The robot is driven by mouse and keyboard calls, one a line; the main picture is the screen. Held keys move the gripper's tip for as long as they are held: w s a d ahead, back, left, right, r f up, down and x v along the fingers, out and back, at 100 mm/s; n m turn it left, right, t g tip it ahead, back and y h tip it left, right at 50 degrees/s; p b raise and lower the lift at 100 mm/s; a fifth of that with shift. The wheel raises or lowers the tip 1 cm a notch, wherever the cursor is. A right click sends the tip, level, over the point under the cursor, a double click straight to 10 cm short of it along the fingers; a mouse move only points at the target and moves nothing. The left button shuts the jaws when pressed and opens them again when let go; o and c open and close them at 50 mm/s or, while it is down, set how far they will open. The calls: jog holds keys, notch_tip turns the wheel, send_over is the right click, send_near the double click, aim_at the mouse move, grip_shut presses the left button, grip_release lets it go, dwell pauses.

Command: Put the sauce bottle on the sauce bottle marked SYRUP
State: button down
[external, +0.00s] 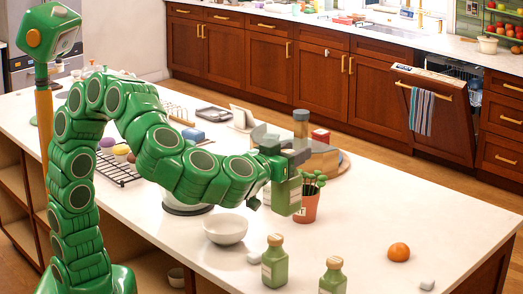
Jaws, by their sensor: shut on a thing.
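My gripper (283,158) is shut on a green sauce bottle (287,198), holding it upright above the white island counter. The gripper hides the bottle's top. Two similar green bottles with tan caps stand at the counter's front: one at the left (275,262) with a pale label on its side, and one at the right (333,278), cut off by the lower picture edge. The held bottle is above and beyond them, apart from both. The label lettering is too small to read, so I cannot tell which bottle is marked SYRUP.
A potted plant (306,207) is close behind the held bottle. A white bowl (225,230) stands to its left. The counter between plant and orange is clear.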

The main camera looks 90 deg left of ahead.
jog(key=w+d+f, duration=0.1)
jog(key=w+f, duration=1.1)
dwell(0.7)
jog(key=shift+f, duration=0.1)
jog(key=c, duration=0.6)
grip_release()
jog(key=shift+s, duration=0.1)
jog(key=shift+v, duration=6)
